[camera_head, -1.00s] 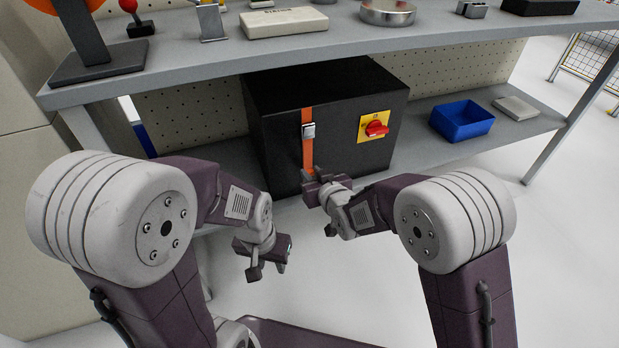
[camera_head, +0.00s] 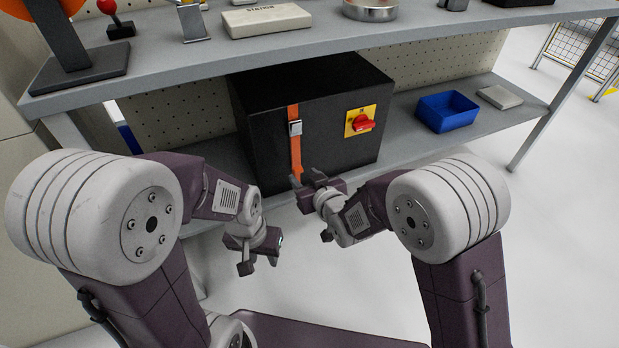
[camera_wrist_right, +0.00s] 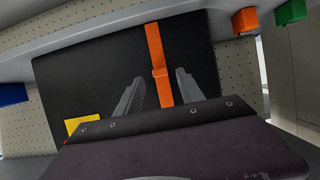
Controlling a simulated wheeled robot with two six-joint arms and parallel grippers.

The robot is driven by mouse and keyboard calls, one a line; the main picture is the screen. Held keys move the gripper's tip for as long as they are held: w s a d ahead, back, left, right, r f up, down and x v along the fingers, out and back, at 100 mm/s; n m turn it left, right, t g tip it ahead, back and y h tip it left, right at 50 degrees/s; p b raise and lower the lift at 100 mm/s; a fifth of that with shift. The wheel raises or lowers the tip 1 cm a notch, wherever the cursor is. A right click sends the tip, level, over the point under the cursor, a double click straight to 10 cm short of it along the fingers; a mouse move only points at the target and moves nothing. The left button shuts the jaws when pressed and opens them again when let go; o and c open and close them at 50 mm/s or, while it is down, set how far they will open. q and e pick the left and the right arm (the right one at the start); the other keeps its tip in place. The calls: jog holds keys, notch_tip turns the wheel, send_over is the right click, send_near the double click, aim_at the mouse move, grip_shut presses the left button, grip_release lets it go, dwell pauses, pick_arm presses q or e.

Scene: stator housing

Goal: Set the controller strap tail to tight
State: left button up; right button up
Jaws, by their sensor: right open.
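The controller is a black box (camera_head: 345,143) on the lower shelf. An orange strap (camera_head: 294,150) runs down its front through a metal buckle (camera_head: 295,128). The strap's lower end lies close to my right gripper (camera_head: 307,179). In the right wrist view, the strap (camera_wrist_right: 153,45) shows between the two spread fingers of the right gripper (camera_wrist_right: 159,77), with a fold or step in the strap there. These fingers are open; I cannot tell whether they touch it. My left gripper (camera_head: 255,260) hangs lower left, away from the box; its jaw state is unclear.
A yellow plate with a red rotary switch (camera_head: 362,122) sits on the box front, right of the strap. A blue bin (camera_head: 447,112) and a pale block (camera_head: 499,97) lie on the shelf (camera_head: 410,140) to the right. The upper bench edge overhangs the box.

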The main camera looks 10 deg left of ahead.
pick_arm(q)
notch_tip(320, 180, up, 3)
jog(key=shift+f+p, duration=0.1)
jog(key=shift+p, duration=0.8)
pick_arm(e)
jog(key=v, duration=0.5)
jog(key=shift+s+d+r, duration=0.15)
jog(key=shift+s+d, duration=0.1)
jog(key=shift+s, duration=0.1)
